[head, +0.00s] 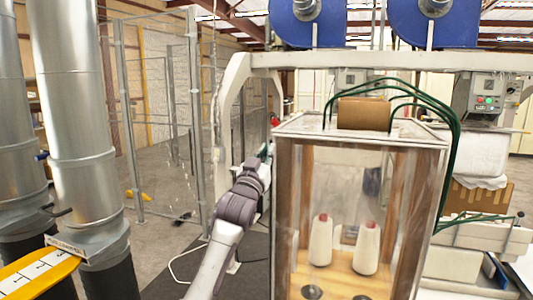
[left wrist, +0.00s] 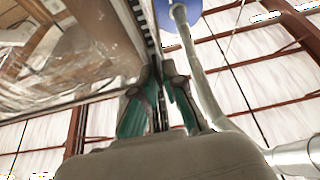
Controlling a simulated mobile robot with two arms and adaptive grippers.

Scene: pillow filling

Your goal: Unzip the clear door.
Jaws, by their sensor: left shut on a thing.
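The clear door (head: 335,215) is the see-through front of a box with a pale frame, upright in the middle of the head view. In the left wrist view the clear sheet (left wrist: 60,55) shows at upper left, with a dark toothed zipper strip (left wrist: 149,30) along its edge. My left gripper (head: 265,151) reaches to the left side of the box. In the left wrist view its green fingers (left wrist: 158,76) are shut at the zipper strip, on what looks like the zipper pull, which the fingertips hide. My right gripper is not in view.
Two white cones (head: 320,242) stand inside the box on a wooden floor. A brown block (head: 363,113) and green hoses (head: 452,150) are on and beside its top. A pale curved post (head: 230,110) rises close to my left arm. Metal ducts (head: 80,130) stand at far left.

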